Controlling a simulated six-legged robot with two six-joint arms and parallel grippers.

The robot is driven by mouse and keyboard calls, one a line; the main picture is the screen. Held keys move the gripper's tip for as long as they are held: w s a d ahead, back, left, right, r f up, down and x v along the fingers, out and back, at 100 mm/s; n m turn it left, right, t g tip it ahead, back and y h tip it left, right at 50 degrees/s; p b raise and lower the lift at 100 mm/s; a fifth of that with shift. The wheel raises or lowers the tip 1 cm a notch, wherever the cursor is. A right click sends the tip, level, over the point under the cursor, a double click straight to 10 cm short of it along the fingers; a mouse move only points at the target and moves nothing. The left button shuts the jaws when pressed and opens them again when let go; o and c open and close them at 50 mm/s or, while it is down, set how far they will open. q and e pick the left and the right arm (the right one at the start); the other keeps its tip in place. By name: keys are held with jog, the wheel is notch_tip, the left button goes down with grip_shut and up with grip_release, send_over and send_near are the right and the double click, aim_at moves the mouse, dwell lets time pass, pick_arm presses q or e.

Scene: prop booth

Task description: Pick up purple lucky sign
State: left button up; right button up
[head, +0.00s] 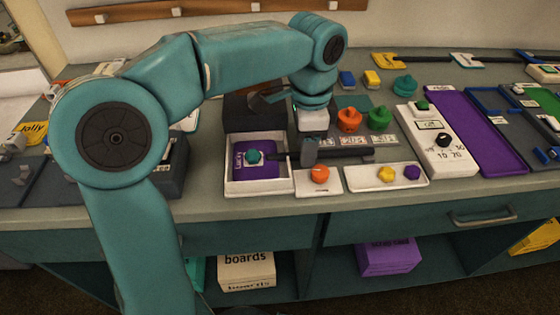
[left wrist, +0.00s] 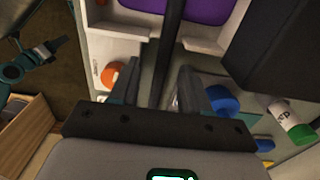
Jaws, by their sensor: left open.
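The purple lucky sign (head: 240,160) lies in a white square tray (head: 230,185) at the left of the counter. In the left wrist view a purple patch (left wrist: 200,8), likely the sign, shows at the top edge, partly cut off. My left gripper (head: 309,152) is right of the tray, pointing down. Its two fingers are apart, with a dark bar (left wrist: 170,40) seen between them in the left wrist view. I cannot tell whether they touch the bar. My right gripper is not in view.
An orange knob (head: 320,174) sits on a white plate right of the tray. Further right are a white tray with yellow and purple knobs (head: 386,174), a white dial box (head: 436,155) and a purple board (head: 475,130). Orange and green knobs (head: 378,118) stand behind.

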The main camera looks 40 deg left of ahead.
pick_arm(q)
jog(key=shift+w+f, duration=0.1)
jog(key=shift+f, duration=0.35)
jog(key=shift+c, duration=0.9)
grip_shut()
jog(key=shift+r, duration=0.15)
